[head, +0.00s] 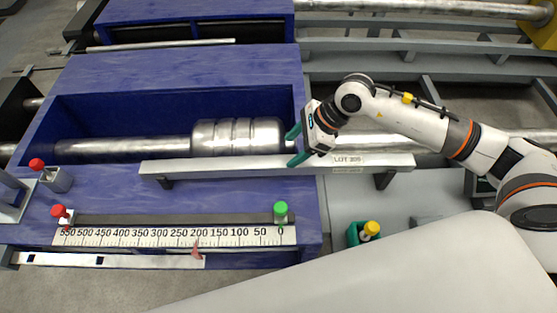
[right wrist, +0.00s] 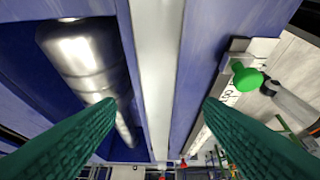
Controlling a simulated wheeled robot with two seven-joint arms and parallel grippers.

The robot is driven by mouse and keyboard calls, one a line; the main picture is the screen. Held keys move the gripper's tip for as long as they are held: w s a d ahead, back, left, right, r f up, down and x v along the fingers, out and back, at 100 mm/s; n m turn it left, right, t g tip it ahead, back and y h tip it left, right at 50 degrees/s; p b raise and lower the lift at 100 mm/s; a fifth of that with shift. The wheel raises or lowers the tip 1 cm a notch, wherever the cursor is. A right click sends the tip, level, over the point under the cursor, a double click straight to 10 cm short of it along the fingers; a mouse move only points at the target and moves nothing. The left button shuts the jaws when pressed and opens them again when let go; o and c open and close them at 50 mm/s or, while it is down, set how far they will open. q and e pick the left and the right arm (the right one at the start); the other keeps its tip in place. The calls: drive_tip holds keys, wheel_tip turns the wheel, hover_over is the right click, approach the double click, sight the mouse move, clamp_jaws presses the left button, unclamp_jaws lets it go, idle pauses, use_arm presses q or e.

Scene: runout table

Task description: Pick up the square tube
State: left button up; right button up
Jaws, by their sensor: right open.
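The square tube (head: 230,167) is a long pale grey bar with a printed label near its right end. It lies level across the blue table's front part, and its right end reaches past the table's edge. My right gripper (head: 294,146) is open, with green fingers pointing left, close to the tube's right half; the lower finger overlaps the tube in the head view. In the right wrist view the tube (right wrist: 157,70) runs lengthwise between the two spread fingers (right wrist: 160,108). I cannot tell whether a finger touches it. My left gripper is not in view.
Behind the tube, a shiny round shaft (head: 235,136) lies in the blue trough (head: 110,110). In front are a ruler scale (head: 150,237), a green knob (head: 280,209) and red knobs (head: 59,211). A yellow-capped item (head: 371,229) stands right of the table.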

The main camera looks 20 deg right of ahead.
sight(279, 161)
drive_tip(key=x, duration=0.3)
drive_tip(key=shift+p, duration=0.3)
drive_tip(key=shift+a+f, duration=0.15)
drive_tip(key=shift+f, duration=0.05)
drive_tip(key=p+x, duration=0.2)
drive_tip(key=x, duration=0.1)
drive_tip(key=shift+f, duration=0.3)
drive_tip(key=shift+w+a+f, duration=0.1)
drive_tip(key=shift+a+f, duration=0.1)
drive_tip(key=shift+f, duration=0.3)
clamp_jaws()
drive_tip(key=shift+w+r, duration=0.1)
drive_tip(key=shift+r, duration=0.05)
